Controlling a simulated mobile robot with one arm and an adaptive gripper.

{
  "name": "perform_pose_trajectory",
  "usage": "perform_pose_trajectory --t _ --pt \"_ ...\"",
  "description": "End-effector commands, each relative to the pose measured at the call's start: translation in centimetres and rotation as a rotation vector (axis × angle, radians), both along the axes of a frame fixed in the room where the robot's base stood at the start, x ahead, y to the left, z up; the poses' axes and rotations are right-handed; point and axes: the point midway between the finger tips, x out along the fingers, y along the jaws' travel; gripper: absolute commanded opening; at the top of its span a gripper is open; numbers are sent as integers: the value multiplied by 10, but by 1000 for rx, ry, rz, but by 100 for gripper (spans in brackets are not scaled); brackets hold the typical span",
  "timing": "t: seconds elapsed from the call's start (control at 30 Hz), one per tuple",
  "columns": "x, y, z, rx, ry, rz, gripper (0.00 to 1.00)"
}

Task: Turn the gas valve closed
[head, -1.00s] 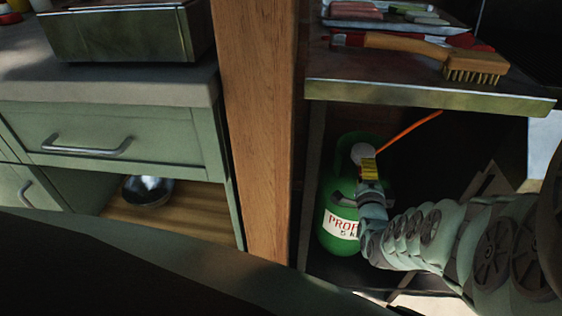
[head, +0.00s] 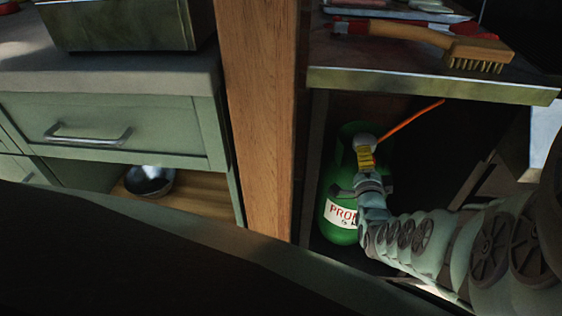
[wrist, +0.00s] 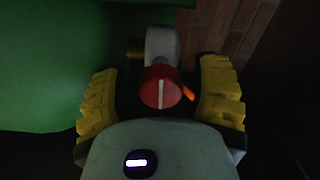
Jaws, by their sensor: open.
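The gas valve shows in the wrist view as a round red knob (wrist: 161,87) with a white line running up and down across its face. It sits on a pale grey body (wrist: 162,43) with a brass fitting on its left. My gripper (wrist: 161,98) is open, with one yellow ridged finger on each side of the knob and gaps to both. In the head view my gripper (head: 366,158) is in front of the green propane bottle (head: 341,235), near its top. The knob is hidden there. An orange hose (head: 413,121) runs up to the right from the valve.
The bottle stands in a dark open compartment under a metal-edged counter (head: 430,84). A wooden post (head: 262,130) borders the compartment on the left. A brush (head: 420,38) lies on the counter above. A brick wall (wrist: 228,30) is behind the valve.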

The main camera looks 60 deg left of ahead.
Motion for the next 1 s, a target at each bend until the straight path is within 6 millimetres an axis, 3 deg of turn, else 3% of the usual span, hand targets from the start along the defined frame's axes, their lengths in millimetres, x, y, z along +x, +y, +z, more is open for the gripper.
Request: perform_pose_trajectory --t 0.27,1.0 --pt "3 -3 -2 -88 -96 -5 73" --pt "1 -1 -5 -646 -763 0 73"
